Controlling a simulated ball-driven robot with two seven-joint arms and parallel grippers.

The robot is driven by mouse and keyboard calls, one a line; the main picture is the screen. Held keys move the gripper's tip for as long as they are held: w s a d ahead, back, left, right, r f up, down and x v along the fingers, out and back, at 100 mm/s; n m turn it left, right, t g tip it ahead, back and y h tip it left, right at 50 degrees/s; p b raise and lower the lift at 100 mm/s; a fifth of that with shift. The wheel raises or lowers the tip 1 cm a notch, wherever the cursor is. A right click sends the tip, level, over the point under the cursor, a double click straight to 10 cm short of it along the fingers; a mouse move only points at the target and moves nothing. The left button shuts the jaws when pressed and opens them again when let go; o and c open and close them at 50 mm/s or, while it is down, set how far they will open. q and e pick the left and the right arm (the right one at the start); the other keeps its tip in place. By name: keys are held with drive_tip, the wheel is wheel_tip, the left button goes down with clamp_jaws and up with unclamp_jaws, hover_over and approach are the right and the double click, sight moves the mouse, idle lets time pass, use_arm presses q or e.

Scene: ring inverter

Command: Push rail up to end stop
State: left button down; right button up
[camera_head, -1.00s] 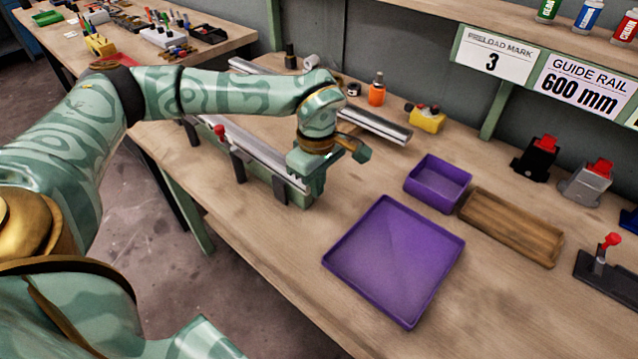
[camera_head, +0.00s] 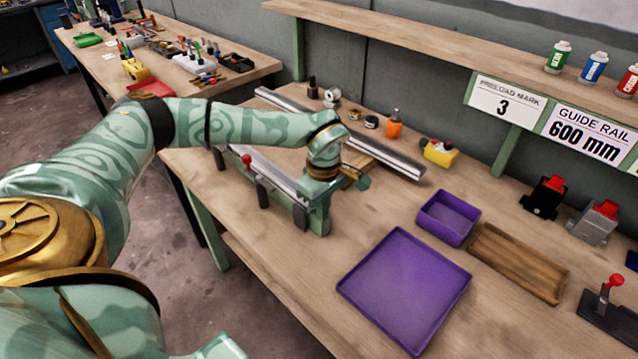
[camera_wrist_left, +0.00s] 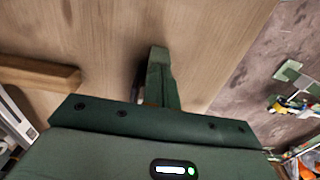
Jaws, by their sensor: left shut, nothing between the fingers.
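A long silvery rail (camera_head: 272,170) lies in a green fixture with dark upright clamps along the left bench edge. A red knob (camera_head: 246,160) stands on one clamp. My left gripper (camera_head: 316,204) is shut and empty, pointing down at the rail's near end. It hides that end, and I cannot tell whether it touches the rail or where the end stop is. In the left wrist view the closed fingers (camera_wrist_left: 159,58) stand over bare wood, with a piece of metal rail (camera_wrist_left: 14,122) at the left edge. My right gripper is not in view.
An orange bottle (camera_head: 394,127) and a yellow block (camera_head: 440,153) stand farther back. A purple tray (camera_head: 352,291), a purple box (camera_head: 447,230) and a wooden tray (camera_head: 545,286) lie to the right.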

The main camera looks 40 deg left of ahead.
use_arm(q)
wheel_tip(320, 180, up, 10)
drive_tip(key=d+p, duration=0.2)
drive_tip(key=p, duration=0.1)
drive_tip(key=shift+r, duration=0.2)
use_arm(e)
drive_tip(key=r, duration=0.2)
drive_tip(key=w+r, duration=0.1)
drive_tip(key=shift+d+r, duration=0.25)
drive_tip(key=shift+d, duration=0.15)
use_arm(q)
drive_tip(key=shift+a, duration=0.1)
